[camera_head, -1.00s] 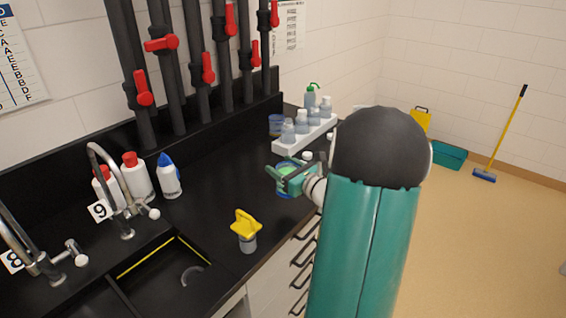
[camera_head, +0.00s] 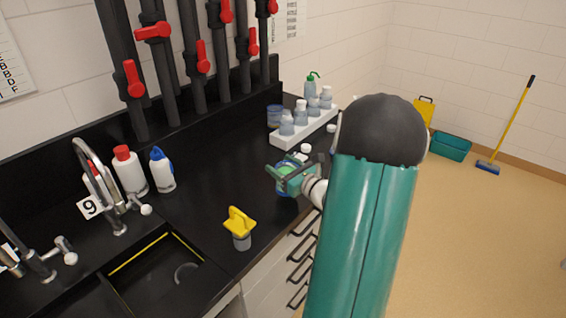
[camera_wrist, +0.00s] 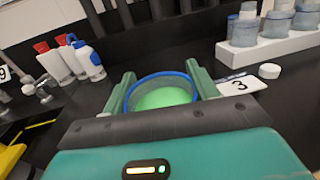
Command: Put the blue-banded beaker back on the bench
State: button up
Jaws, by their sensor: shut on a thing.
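The blue-banded beaker (camera_wrist: 162,88) is between the fingers of my gripper in the wrist view, with its blue rim showing and green liquid inside. My gripper (camera_head: 287,176) is shut on the beaker, which is mostly hidden by the gripper in the head view. The beaker is over the right part of the black bench (camera_head: 200,205), near its front edge. I cannot tell whether its base touches the bench. A card marked 3 (camera_wrist: 240,85) lies just right of the gripper in the wrist view.
A white rack (camera_head: 304,131) of several bottles stands behind the gripper, with a blue-banded vessel (camera_head: 274,116) beside it. A yellow-topped item (camera_head: 239,228) stands near the sink (camera_head: 155,275). Taps and squeeze bottles (camera_head: 130,172) are at left. Mid-bench is clear.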

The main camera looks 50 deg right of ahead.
jog(key=shift+d+f, duration=0.1)
jog(key=shift+f, duration=1.3)
jog(key=shift+a+r, duration=0.15)
jog(key=shift+a, duration=0.05)
jog(key=o, duration=1.2)
jog(key=shift+d+f, duration=0.1)
jog(key=shift+f, duration=0.1)
jog(key=shift+r, duration=0.15)
jog(key=s, duration=1.2)
jog(key=shift+a, duration=0.4)
